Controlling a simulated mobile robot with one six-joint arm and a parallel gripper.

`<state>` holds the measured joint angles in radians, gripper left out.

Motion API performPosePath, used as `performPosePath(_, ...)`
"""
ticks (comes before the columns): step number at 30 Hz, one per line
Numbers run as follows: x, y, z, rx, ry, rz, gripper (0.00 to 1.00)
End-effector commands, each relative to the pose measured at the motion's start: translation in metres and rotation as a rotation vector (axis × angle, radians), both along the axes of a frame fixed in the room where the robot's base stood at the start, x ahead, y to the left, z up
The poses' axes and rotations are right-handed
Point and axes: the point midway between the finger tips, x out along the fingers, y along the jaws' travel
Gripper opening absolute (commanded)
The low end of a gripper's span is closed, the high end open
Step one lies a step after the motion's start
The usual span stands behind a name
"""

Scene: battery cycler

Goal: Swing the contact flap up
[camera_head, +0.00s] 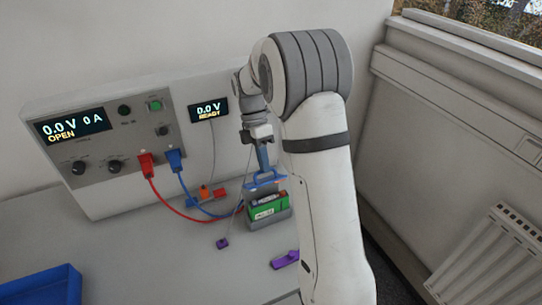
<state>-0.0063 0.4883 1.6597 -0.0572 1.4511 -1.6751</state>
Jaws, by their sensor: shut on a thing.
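The contact flap (262,182) is a blue frame standing raised above the front of the grey cell holder (272,222). A green battery (268,207) sits in the holder below the flap. My gripper (264,163) points down onto the flap from above and is shut on it. The fingertips are small in the picture, so their exact hold on the flap is hard to make out. My arm covers the area right of the holder.
The cycler panel (100,140) at the left reads 0.0 V, 0 A, OPEN. A small display (208,109) reads 0.0 V READY. Red (180,210) and blue (200,205) cables run towards the holder. Purple pieces (285,259) and a blue tray (42,287) lie in front.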

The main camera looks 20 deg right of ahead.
Motion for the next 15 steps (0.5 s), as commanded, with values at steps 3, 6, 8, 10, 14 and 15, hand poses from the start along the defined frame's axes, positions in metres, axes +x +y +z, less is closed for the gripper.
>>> performPosePath(3,0.0009,0.0043,-0.0006,0.003,0.001,0.005,0.0)
performPosePath(6,0.0011,0.0056,-0.0009,0.002,0.001,0.009,0.0)
performPosePath(8,0.0012,0.0063,-0.001,0.002,0.001,0.01,0.0)
performPosePath(10,0.0012,0.0069,-0.001,0.002,0.0,0.013,0.0)
performPosePath(14,0.0012,0.0075,-0.0012,0.0,0.0,0.014,0.15)
performPosePath(15,0.0012,0.0075,-0.0012,0.001,0.0,0.015,0.18)
